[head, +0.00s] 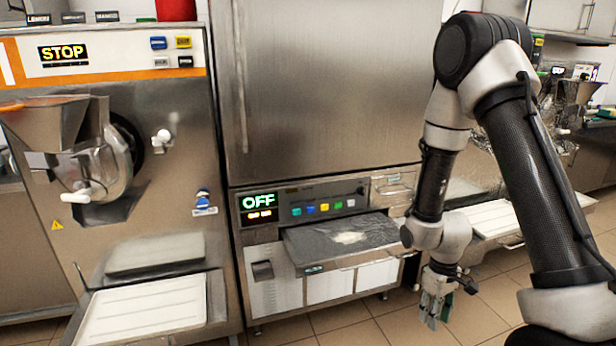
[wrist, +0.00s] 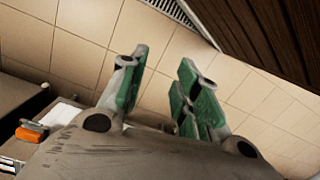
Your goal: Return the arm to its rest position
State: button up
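My arm (head: 515,150) rises at the right of the head view, bends at a high elbow and hangs down on its left side. My gripper (head: 432,318) hangs low over the tiled floor, pointing down, to the right of the middle machine's open drawer. In the wrist view my gripper (wrist: 160,95) shows green finger pads standing apart with a clear gap. Nothing is between them.
The left batch freezer (head: 150,250) reads STOP and has a white tray (head: 140,305) in front. The middle steel cabinet (head: 320,80) reads OFF, above a grey pull-out shelf (head: 300,245). Another machine (head: 490,185) stands behind my arm. Tiled floor (head: 350,322) is open in front.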

jog(key=s+d+r+m+t, duration=0.1)
jog(key=s+r, duration=0.3)
jog(key=r, duration=0.8)
jog(key=s+d+r+m+t, duration=0.1)
jog(key=s+r, duration=0.4)
jog(key=r, duration=0.7)
jog(key=s+d+r+m+t, duration=0.2)
jog(key=s+r, duration=0.3)
jog(key=r, duration=0.8)
jog(key=shift+s+m+t, duration=0.2)
jog(key=shift+m+t, duration=0.6)
jog(key=shift+t, duration=0.1)
jog(key=shift+d, duration=0.1)
